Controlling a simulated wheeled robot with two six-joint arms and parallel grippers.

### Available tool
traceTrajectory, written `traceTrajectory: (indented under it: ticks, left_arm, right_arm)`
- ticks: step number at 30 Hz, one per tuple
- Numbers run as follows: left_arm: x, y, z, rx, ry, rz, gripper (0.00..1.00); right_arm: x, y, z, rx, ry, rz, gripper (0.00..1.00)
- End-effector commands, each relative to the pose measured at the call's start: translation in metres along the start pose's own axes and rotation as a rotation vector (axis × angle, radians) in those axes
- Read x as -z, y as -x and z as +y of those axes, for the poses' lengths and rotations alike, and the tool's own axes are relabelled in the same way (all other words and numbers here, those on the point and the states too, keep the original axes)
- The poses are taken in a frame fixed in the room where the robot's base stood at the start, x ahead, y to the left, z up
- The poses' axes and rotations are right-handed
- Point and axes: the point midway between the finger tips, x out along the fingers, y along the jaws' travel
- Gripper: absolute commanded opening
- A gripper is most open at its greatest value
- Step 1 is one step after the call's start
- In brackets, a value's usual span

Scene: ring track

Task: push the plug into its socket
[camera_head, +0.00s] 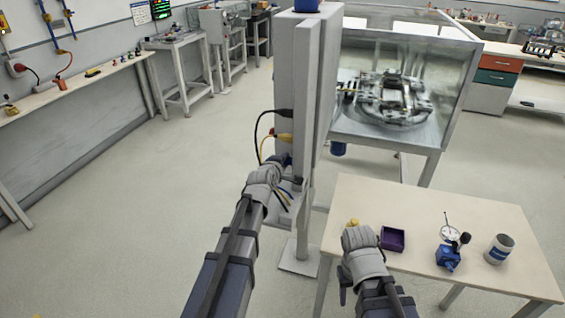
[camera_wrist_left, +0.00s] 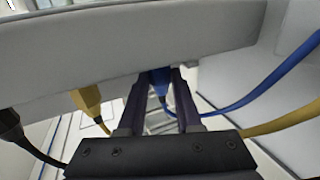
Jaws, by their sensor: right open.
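A tall grey cabinet (camera_head: 297,70) stands ahead of me. A black plug (camera_head: 284,113) and a yellow plug (camera_head: 285,138) sit on its side, their cables hanging down. My left gripper (camera_head: 285,162) is at the cabinet below them. In the left wrist view its two dark fingers (camera_wrist_left: 162,90) are closed around a blue plug (camera_wrist_left: 160,82), which points at the grey panel (camera_wrist_left: 130,40). A blue cable (camera_wrist_left: 255,92) runs off right. The fingers hide the plug's sides, and the panel edge hides its tip and any socket. My right gripper (camera_head: 354,232) is open over the table.
A glass-walled machine (camera_head: 395,95) stands behind the cabinet. The floor to the left is clear. A yellow cable (camera_wrist_left: 285,120) passes near the left fingers.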

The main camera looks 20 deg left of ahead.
Motion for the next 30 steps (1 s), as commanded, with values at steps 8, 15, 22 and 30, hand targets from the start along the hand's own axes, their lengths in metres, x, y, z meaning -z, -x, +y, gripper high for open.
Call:
traceTrajectory:
  ticks: [8,15,22,30]
  left_arm:
    - [0.0,0.0,0.0,0.0,0.0,0.0,0.64]
    - [0.0,0.0,0.0,0.0,0.0,-0.001,0.68]
    - [0.0,0.01,0.001,0.0,0.0,0.0,0.68]
    - [-0.001,0.051,0.002,0.001,0.0,0.0,0.68]
  right_arm:
    - [0.0,0.0,0.0,0.0,0.0,0.0,0.5]
    - [0.0,0.0,0.0,0.0,0.0,0.0,0.5]
    - [0.0,0.004,0.0,0.0,0.0,0.0,0.5]
    - [-0.001,0.02,0.002,0.0,0.0,0.0,0.5]
